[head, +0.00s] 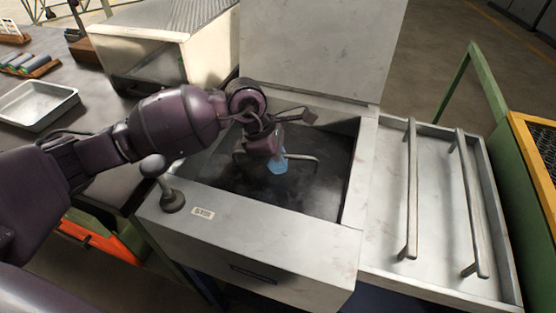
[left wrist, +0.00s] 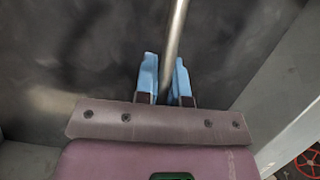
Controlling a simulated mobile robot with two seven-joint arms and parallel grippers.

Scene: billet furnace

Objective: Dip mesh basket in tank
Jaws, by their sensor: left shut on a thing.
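The tank (head: 255,252) is a grey metal box with an open top and dark liquid or a dark interior inside. My left gripper (head: 278,164) reaches over the tank opening with its blue fingertips pointing down. In the left wrist view the bar (left wrist: 176,32) runs between the blue fingers of the same gripper (left wrist: 165,76). The mesh of the basket cannot be made out below the handle in either view. My right gripper is not in view.
A raised metal lid panel (head: 308,45) stands behind the tank. A drain tray (head: 440,225) with two rails adjoins the tank on the right. A knobbed lever (head: 172,202) stands at its left front corner. A shallow tray (head: 62,113) lies on the dark bench at left.

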